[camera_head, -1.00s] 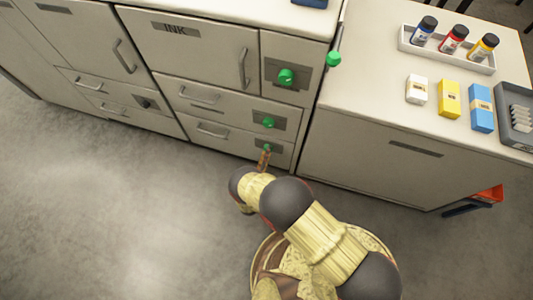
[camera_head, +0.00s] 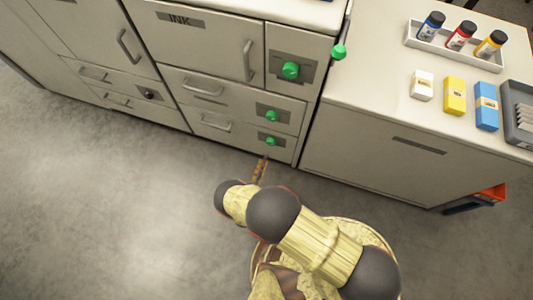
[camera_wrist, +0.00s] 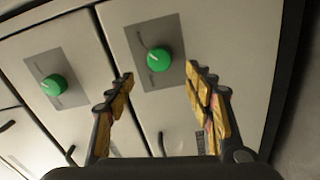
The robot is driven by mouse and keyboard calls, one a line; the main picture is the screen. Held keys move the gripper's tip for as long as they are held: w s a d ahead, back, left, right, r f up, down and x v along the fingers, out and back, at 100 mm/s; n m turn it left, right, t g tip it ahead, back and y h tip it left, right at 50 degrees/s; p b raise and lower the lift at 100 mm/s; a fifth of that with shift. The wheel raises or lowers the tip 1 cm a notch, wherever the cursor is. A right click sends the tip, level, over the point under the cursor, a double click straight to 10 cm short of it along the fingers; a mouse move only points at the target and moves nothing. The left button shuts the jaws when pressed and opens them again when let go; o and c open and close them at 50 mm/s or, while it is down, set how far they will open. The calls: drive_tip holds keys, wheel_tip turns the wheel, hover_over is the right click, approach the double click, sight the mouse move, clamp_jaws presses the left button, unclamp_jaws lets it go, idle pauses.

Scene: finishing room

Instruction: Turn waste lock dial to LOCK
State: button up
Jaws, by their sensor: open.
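Green dials sit on grey plates on the drawer fronts: a lowest dial (camera_head: 271,141), a middle dial (camera_head: 272,116) and a larger upper dial (camera_head: 291,70). No readable label shows which one is the waste lock. My gripper (camera_head: 260,168) is low in front of the bottom drawer, apart from the dials. In the wrist view my gripper (camera_wrist: 160,85) is open and empty. One green dial (camera_wrist: 158,60) shows between and beyond the fingertips, untouched. Another green dial (camera_wrist: 54,85) is to its left. Their plate markings are too small to read.
A green knob (camera_head: 339,51) sticks out near the counter's edge. A dark knob (camera_head: 149,95) is on a drawer at left. The right counter (camera_head: 350,85) holds a bottle tray (camera_head: 455,60) and small boxes. The floor (camera_head: 110,210) at left is clear.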

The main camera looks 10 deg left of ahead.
drive_tip(key=shift+s+a, duration=0.1)
drive_tip(key=shift+s, duration=1.6)
